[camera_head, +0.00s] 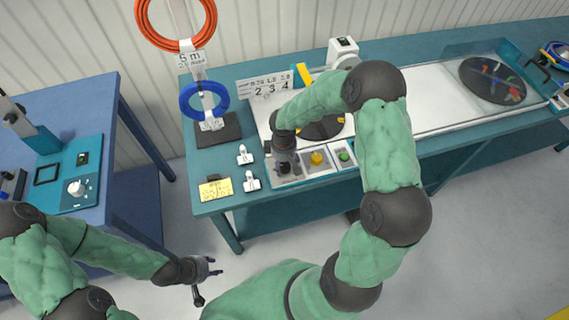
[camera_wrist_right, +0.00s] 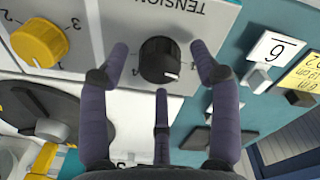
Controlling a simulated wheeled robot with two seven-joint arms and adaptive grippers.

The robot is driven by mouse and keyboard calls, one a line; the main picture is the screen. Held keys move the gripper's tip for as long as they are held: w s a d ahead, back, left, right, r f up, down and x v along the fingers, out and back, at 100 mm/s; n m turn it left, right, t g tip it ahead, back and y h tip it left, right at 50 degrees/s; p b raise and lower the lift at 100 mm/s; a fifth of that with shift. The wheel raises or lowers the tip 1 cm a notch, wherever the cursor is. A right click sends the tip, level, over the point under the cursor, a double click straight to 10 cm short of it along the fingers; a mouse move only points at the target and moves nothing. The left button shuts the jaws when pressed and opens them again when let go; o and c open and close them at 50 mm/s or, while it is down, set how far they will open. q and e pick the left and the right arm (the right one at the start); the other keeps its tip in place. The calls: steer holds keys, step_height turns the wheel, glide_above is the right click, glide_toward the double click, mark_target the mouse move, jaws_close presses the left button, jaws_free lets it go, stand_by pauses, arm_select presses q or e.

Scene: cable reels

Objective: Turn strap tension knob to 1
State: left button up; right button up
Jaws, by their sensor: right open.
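The black strap tension knob (camera_wrist_right: 160,58) sits on a light grey panel (camera_wrist_right: 232,14) under upside-down TENSION lettering in the right wrist view. Small scale numbers sit around its lower edge, and a pale mark shows near its lower right; the exact setting is hard to read. My right gripper (camera_wrist_right: 158,50) is open, with one finger on each side of the knob and the third below it. The fingers look apart from the knob. In the head view the right gripper (camera_head: 284,168) is over the panel's left end and largely hides the knob. My left gripper (camera_head: 208,282) hangs open and empty above the floor.
A yellow knob (camera_head: 317,158) and a green button (camera_head: 344,156) are right of the right gripper. White clips (camera_head: 251,181), a yellow note (camera_head: 216,189) and a stand with a blue coil (camera_head: 204,100) are left of it. A blue table (camera_head: 55,95) stands far left.

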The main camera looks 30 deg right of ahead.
mark_target(284, 166)
step_height(284, 166, up, 11)
steer(key=shift+s+a, duration=0.15)
steer(key=shift+a, duration=0.05)
arm_select(q)
steer(key=shift+s, duration=0.1)
stand_by(0.6)
